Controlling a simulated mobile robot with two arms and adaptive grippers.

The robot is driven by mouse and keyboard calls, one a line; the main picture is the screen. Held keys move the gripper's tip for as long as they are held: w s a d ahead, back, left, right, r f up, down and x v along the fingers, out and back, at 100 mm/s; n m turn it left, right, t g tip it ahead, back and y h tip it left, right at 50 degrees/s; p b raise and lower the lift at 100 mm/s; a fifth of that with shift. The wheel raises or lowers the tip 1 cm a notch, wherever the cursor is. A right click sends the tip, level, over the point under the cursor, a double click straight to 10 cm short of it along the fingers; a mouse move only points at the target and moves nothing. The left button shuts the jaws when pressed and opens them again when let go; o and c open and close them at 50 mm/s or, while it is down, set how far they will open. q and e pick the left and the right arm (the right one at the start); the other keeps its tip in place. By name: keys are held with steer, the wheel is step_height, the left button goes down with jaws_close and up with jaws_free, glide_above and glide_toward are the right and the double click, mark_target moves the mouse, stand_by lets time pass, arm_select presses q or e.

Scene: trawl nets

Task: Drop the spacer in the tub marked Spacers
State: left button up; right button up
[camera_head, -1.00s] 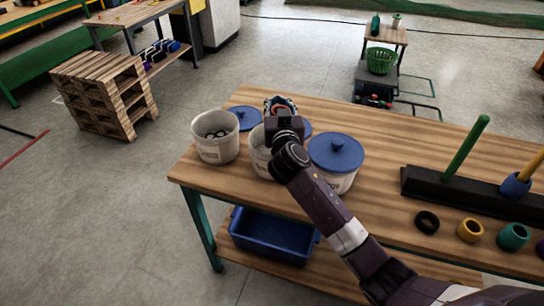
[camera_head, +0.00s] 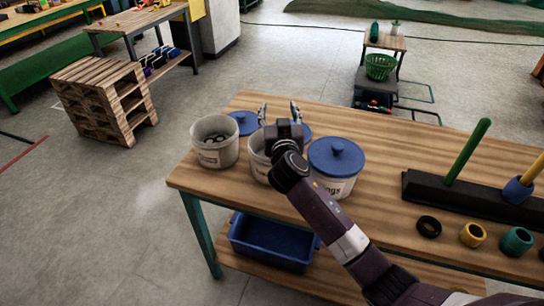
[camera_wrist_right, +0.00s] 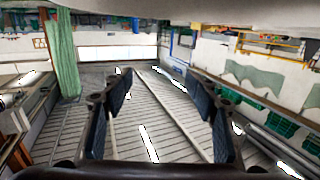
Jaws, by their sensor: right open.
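My right gripper (camera_head: 279,112) is open beside and above the middle tub (camera_head: 258,165), and hides much of it. The right wrist view shows the open fingers (camera_wrist_right: 160,115) with nothing between them. The left tub (camera_head: 222,156) is open with dark ring-like pieces inside; its label is too small to read. The right tub (camera_head: 330,187) wears a blue lid (camera_head: 336,153), and its label ends in "ngs". No spacer can be made out for certain, and the inside of the middle tub is hidden. My left gripper is not in view.
Blue lids lie behind the tubs. A blue bin (camera_head: 272,243) sits on the lower shelf.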

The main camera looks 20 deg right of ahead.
steer(key=v, duration=1.2)
steer(key=shift+f, duration=0.1)
